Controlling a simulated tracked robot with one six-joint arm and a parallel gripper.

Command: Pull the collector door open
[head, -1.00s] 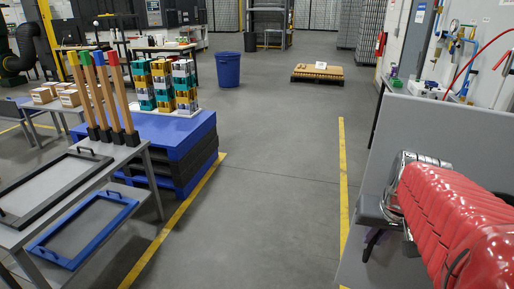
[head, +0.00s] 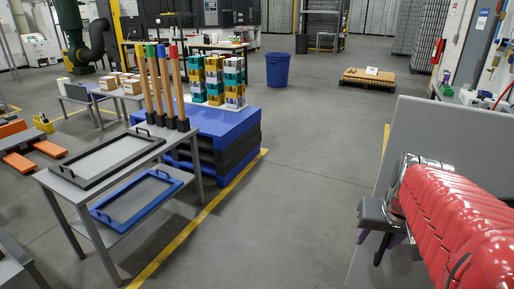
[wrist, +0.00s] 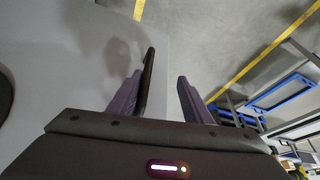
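The collector door appears to be the large plain grey panel (head: 435,130) at the right of the head view, partly hidden behind my red-covered arm. In the wrist view the grey panel (wrist: 65,60) fills the left side, with a dark bar handle (wrist: 149,75) along its right edge. My gripper (wrist: 160,78) is open, its purple fingers on either side of the handle. The handle lies close against the left finger, with a clear gap to the right finger. Whether the finger touches it I cannot tell. In the head view my gripper (head: 381,243) is in front of the panel, partly hidden.
A grey table (head: 150,132) with black and blue frames stands at the left, beside a blue stacked platform (head: 225,122) holding colourful can stacks (head: 232,82). A blue bin (head: 278,70) and a low pallet (head: 368,82) stand farther back. The middle floor is clear.

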